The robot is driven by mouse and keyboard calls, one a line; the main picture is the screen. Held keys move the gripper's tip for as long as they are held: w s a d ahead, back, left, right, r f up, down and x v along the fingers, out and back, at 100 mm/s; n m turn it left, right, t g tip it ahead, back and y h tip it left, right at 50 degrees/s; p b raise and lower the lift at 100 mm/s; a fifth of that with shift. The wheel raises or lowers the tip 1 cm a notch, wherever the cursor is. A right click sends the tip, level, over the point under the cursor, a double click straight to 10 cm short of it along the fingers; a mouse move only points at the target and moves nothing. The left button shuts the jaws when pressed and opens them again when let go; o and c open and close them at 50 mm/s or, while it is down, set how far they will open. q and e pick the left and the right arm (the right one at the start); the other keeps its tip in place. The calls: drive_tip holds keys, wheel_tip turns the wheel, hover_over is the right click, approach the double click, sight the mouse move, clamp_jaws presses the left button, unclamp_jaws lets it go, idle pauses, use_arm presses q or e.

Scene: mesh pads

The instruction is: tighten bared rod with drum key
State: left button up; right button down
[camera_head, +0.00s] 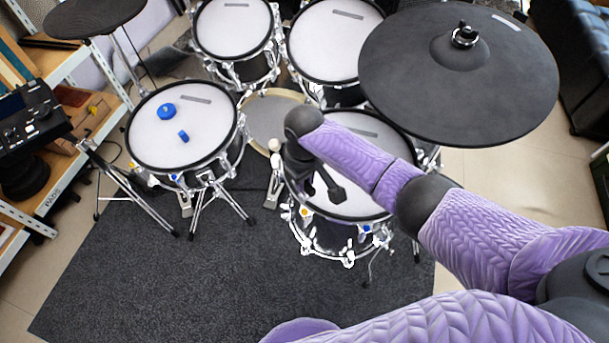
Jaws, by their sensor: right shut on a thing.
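My right gripper (328,190) is dark and reaches in from the right over the front-right drum (358,204), pointing down above its white mesh head. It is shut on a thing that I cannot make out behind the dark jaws. An orange-yellow mark (305,212) and a blue mark (366,229) show on this drum's front rim hardware. Which rod is bared is too small to tell, and my arm hides part of the head. A blue round piece (167,111) and a small blue piece (183,136) lie on the left drum (146,145). My left gripper is not in view.
A large black cymbal (458,95) overhangs the right drum's far side. Two more drums (233,28) (336,38) stand at the back. A black module (28,115) and a shelf (62,75) are at the left. The dark mat (150,270) in front is clear.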

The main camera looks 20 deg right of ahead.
sight(304, 194)
wheel_tip(304, 194, down, 2)
drive_tip(key=shift+f+b, duration=0.1)
drive_tip(key=shift+b, duration=0.55)
drive_tip(key=shift+f+b, duration=0.5)
drive_tip(key=shift+f, duration=0.35)
drive_tip(key=shift+f+b, duration=0.75)
drive_tip(key=shift+f, duration=0.7)
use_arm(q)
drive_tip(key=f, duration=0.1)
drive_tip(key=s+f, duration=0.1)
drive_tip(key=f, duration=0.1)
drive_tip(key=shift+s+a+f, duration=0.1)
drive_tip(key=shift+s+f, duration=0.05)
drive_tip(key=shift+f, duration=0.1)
use_arm(e)
drive_tip(key=c, duration=1.1)
unclamp_jaws()
clamp_jaws()
